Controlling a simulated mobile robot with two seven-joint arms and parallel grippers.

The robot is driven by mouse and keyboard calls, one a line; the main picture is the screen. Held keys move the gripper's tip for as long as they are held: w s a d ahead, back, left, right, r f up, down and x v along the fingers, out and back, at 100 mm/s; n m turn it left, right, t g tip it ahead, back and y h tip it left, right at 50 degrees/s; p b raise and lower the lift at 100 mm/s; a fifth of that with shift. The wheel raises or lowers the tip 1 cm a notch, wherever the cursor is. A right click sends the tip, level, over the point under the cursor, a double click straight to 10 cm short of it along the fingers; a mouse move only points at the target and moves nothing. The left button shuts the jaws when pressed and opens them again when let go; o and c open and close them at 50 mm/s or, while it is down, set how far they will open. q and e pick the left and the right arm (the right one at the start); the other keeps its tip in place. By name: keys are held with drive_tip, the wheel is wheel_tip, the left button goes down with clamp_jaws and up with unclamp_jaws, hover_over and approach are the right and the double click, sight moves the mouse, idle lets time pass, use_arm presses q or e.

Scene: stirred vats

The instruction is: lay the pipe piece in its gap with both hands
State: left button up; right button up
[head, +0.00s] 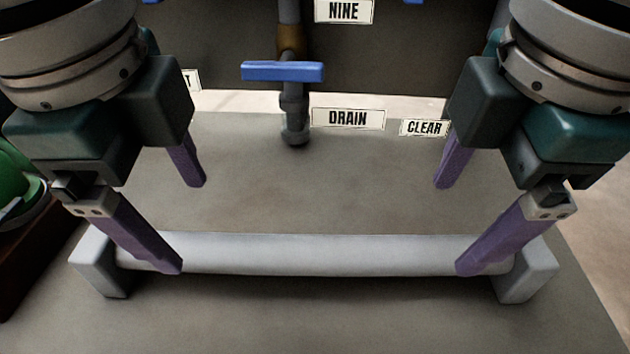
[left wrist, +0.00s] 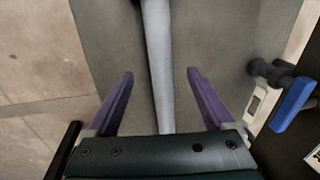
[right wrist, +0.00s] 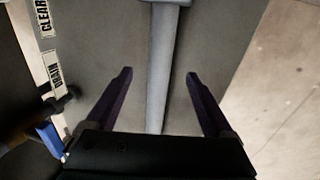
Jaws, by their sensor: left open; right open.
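The pipe piece (head: 315,255) is a long light-grey tube lying level across the front of the grey surface, between a left end block (head: 103,265) and a right end block (head: 526,269). My left gripper (head: 180,228) is open, its purple fingers on either side of the pipe near its left end. My right gripper (head: 455,226) is open in the same way near the right end. The pipe runs between the spread fingers in the left wrist view (left wrist: 162,75) and the right wrist view (right wrist: 160,75), with clearance on both sides. I cannot make out a gap.
Behind the pipe stands a vertical drain pipe (head: 293,110) with a blue handle (head: 283,71). Signs read DRAIN (head: 348,118), CLEAR (head: 424,128) and NINE (head: 344,11). A green object (head: 18,180) is at the left edge. The surface between pipe and drain is clear.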

sight(204, 244)
use_arm(q)
drive_tip(key=f, duration=0.3)
drive_tip(key=w+f, duration=0.1)
drive_tip(key=f, duration=0.2)
drive_tip(key=w+f, duration=0.1)
drive_tip(key=f, duration=0.2)
drive_tip(key=shift+f, duration=0.25)
use_arm(e)
drive_tip(key=f, duration=0.3)
drive_tip(key=w+f, duration=0.1)
drive_tip(key=f, duration=0.5)
drive_tip(key=shift+w+f, duration=0.25)
drive_tip(key=shift+w, duration=0.15)
use_arm(q)
drive_tip(key=shift+c, duration=0.3)
use_arm(e)
drive_tip(key=shift+c, duration=0.3)
use_arm(q)
clamp_jaws()
use_arm(e)
clamp_jaws()
use_arm(q)
drive_tip(key=shift+r, duration=0.1)
